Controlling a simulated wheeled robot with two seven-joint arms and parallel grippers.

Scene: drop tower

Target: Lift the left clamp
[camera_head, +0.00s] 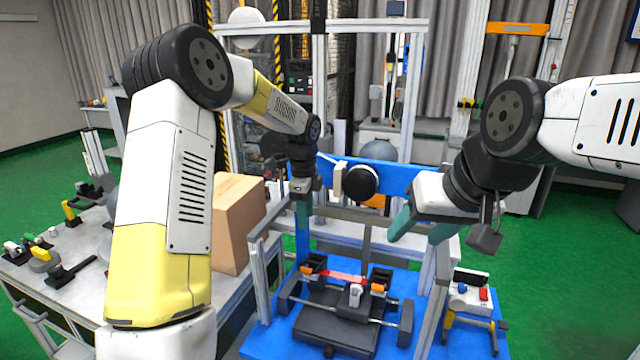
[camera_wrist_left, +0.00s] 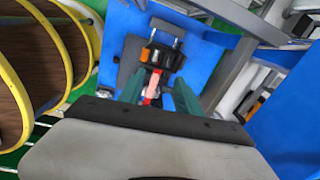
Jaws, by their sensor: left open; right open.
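A black clamp with an orange part (camera_head: 313,265) sits at the left end of a red bar (camera_head: 346,278), on a dark fixture above the blue base. A similar clamp (camera_head: 380,280) sits at the bar's right end. My left gripper (camera_head: 303,222) is above the left clamp, pointing down, apart from it. In the left wrist view, the teal fingers of my left gripper (camera_wrist_left: 159,90) are spread, with the red bar (camera_wrist_left: 153,88) and one black-and-orange clamp (camera_wrist_left: 160,57) seen between and beyond them. My right gripper (camera_head: 416,232) is open and empty, to the right above the fixture.
Grey metal frame posts (camera_head: 262,290) stand either side of the fixture. A blue crossbeam with a round black part (camera_head: 362,180) is behind. A cardboard box (camera_head: 237,222) stands on the table at left. A small device with a red button (camera_head: 470,294) is at right.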

